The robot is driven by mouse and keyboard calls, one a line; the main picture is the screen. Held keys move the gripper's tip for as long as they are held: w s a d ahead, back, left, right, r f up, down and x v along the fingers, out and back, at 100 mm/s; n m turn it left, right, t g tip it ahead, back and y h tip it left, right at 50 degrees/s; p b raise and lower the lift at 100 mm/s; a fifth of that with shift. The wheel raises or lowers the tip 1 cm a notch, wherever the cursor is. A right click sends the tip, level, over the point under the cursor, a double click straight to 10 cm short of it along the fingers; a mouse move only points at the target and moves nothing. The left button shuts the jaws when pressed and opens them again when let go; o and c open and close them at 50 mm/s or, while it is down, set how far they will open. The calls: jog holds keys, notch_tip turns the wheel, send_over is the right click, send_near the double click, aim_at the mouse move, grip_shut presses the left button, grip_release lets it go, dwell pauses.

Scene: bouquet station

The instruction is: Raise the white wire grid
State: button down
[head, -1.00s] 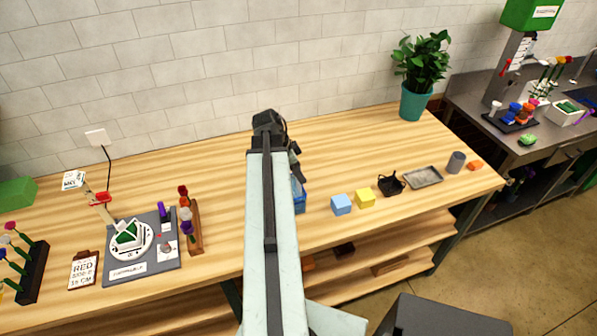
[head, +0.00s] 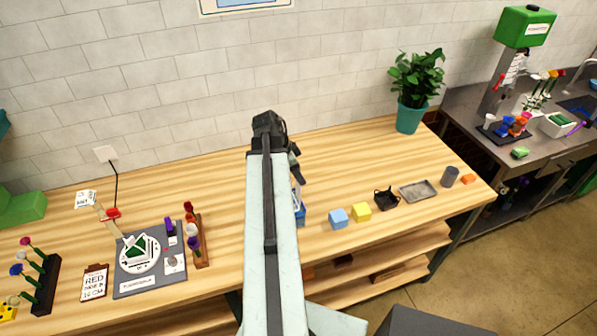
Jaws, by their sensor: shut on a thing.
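My gripper (head: 295,168) is at the end of my arm in the middle of the head view, above the wooden table. My arm covers most of it. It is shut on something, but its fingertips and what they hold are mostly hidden. A blue object (head: 300,215) shows just below the gripper, at the right edge of my arm, and is partly covered. I cannot clearly make out the white wire grid; it may be hidden behind my arm or gripper.
Blue (head: 338,219) and yellow (head: 362,212) blocks, a black basket (head: 386,199), a grey tray (head: 418,190) and a grey cup (head: 450,177) stand to the right. A plant (head: 412,115) is behind them. A grey board (head: 150,286) lies left. The table's back middle is clear.

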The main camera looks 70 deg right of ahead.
jog(key=c, duration=0.8)
grip_release()
jog(key=shift+o, duration=0.2)
jog(key=shift+r, duration=0.1)
jog(key=p+v, duration=0.7)
jog(key=shift+w+r, duration=0.2)
jog(key=shift+r, duration=0.1)
